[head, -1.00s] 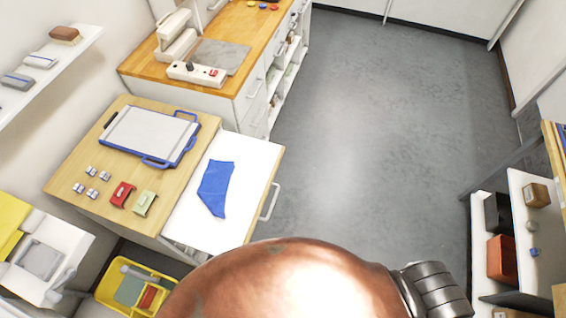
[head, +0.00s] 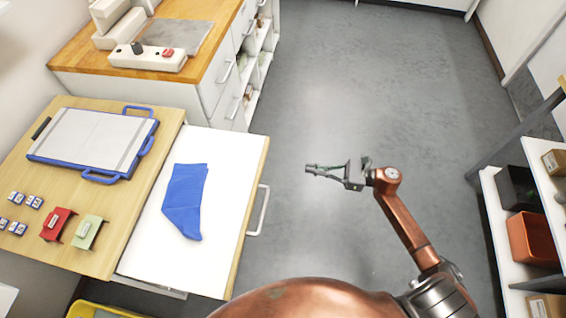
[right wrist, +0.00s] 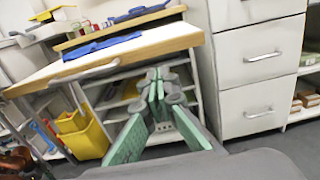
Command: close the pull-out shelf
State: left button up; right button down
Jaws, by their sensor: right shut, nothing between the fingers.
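The pull-out shelf (head: 235,165) stands out from the right side of the wooden-topped cabinet (head: 100,255) in the head view. It has a white top, a wooden front edge and a metal bar handle (head: 259,211). A blue cloth (head: 185,200) lies flat on it. My right gripper (head: 310,169) is shut and empty, over the floor to the right of the handle and apart from it. In the right wrist view its green-padded fingers (right wrist: 155,80) appear below the shelf's edge (right wrist: 150,47), with the handle (right wrist: 85,75) to their left. My left gripper is out of view.
A blue-rimmed tray (head: 90,177), a red piece (head: 57,224) and a green piece (head: 88,232) sit on the cabinet top. A counter (head: 150,85) with drawers stands behind. Open shelving (head: 500,215) stands at right. The floor between is clear.

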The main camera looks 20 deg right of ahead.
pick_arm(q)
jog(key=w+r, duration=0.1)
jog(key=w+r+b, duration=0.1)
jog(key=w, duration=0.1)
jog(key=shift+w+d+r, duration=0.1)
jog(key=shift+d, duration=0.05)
pick_arm(e)
jog(key=x, duration=1.3)
jog(key=shift+w+a, duration=0.25)
jog(key=shift+a, duration=0.05)
